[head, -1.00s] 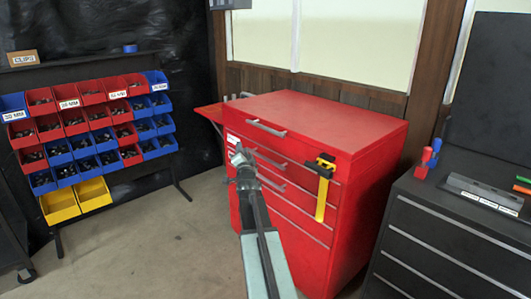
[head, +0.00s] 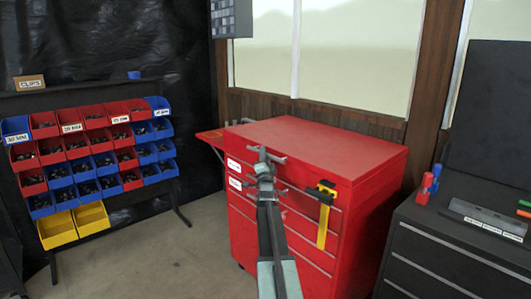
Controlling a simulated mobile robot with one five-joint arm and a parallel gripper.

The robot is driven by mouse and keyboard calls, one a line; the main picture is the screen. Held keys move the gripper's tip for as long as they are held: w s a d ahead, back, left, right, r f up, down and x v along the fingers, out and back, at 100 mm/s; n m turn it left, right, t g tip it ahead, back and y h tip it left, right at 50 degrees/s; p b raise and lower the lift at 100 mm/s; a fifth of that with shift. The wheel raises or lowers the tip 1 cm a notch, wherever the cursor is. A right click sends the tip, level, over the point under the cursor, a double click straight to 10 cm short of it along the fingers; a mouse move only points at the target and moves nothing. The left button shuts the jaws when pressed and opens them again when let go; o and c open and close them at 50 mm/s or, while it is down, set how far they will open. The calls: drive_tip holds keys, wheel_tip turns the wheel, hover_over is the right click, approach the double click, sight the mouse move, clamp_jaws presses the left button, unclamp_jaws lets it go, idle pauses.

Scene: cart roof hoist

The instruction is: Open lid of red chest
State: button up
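The red chest (head: 345,146) stands at the centre of the head view, its flat top lid down. A handle on the upper front (head: 279,158) shows partly behind my gripper. My gripper (head: 262,152) is at the chest's upper front, overlapping the left part of that handle in the picture. I cannot tell whether it touches the handle. Its fingers are small here, and whether they are open or shut is unclear. My arm hides part of the drawer fronts below.
A yellow and black clamp-like tool (head: 323,215) hangs on the chest's front. A rack of red, blue and yellow bins (head: 90,160) stands left. A dark drawer cabinet (head: 455,250) stands close on the right. Bare floor (head: 165,250) lies between rack and chest.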

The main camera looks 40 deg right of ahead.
drive_tip(key=shift+c, duration=0.4)
clamp_jaws()
idle(0.9)
